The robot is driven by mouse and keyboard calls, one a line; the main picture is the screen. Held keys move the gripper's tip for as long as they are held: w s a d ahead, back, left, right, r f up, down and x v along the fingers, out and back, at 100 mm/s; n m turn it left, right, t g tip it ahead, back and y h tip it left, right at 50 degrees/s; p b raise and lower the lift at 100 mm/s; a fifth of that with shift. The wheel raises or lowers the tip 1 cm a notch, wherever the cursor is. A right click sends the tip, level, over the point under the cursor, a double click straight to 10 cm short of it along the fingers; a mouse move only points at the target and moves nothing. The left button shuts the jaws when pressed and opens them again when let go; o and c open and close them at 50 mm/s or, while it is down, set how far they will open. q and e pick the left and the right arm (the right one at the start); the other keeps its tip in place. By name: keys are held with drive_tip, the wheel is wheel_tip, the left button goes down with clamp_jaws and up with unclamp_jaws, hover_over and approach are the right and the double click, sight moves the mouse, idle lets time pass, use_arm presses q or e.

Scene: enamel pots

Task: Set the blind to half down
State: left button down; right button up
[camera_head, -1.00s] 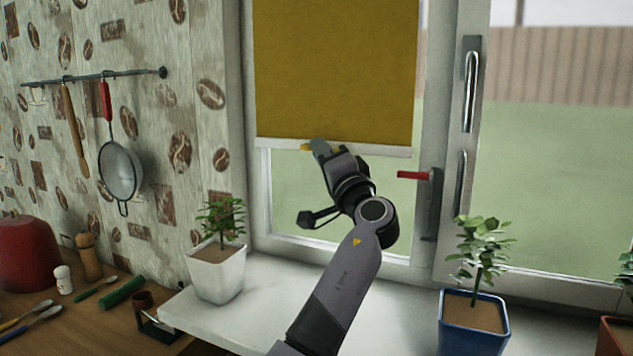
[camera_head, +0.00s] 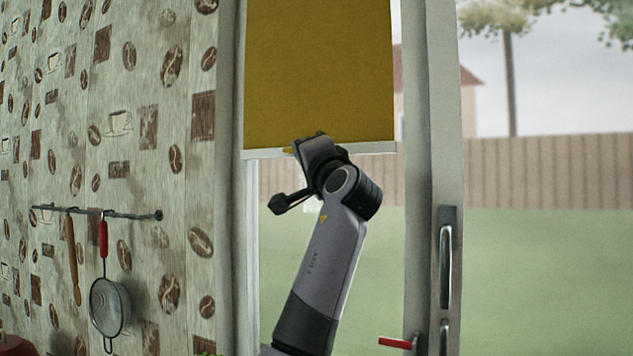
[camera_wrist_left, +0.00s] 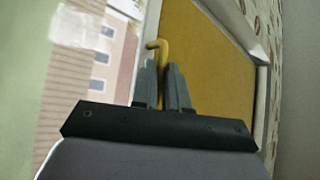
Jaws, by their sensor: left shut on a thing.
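The mustard-yellow blind (camera_head: 320,75) hangs in front of the window's left pane. Its pale bottom bar (camera_head: 375,147) lies across the upper middle of the head view, with clear glass below. My left gripper (camera_head: 298,147) is at this bar, left of its middle. In the left wrist view, the gripper (camera_wrist_left: 163,85) is shut on a yellow hooked pull (camera_wrist_left: 156,47), whose curved end shows beyond the fingertips. The blind also shows in the left wrist view (camera_wrist_left: 215,70). The blind's top is out of view. My right gripper is not in view.
A red window handle (camera_head: 396,343) is low on the frame, right of my arm. A metal handle (camera_head: 446,265) is on the sash farther right. A sieve (camera_head: 108,307) hangs from a wall rail (camera_head: 100,211) at left. Free space lies below the blind around my arm.

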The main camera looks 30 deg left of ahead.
use_arm(q)
drive_tip(key=shift+r, duration=1.95)
drive_tip(key=c, duration=1.5)
unclamp_jaws()
drive_tip(key=shift+f, duration=0.1)
drive_tip(key=b+v, duration=0.3)
drive_tip(key=v, duration=0.4)
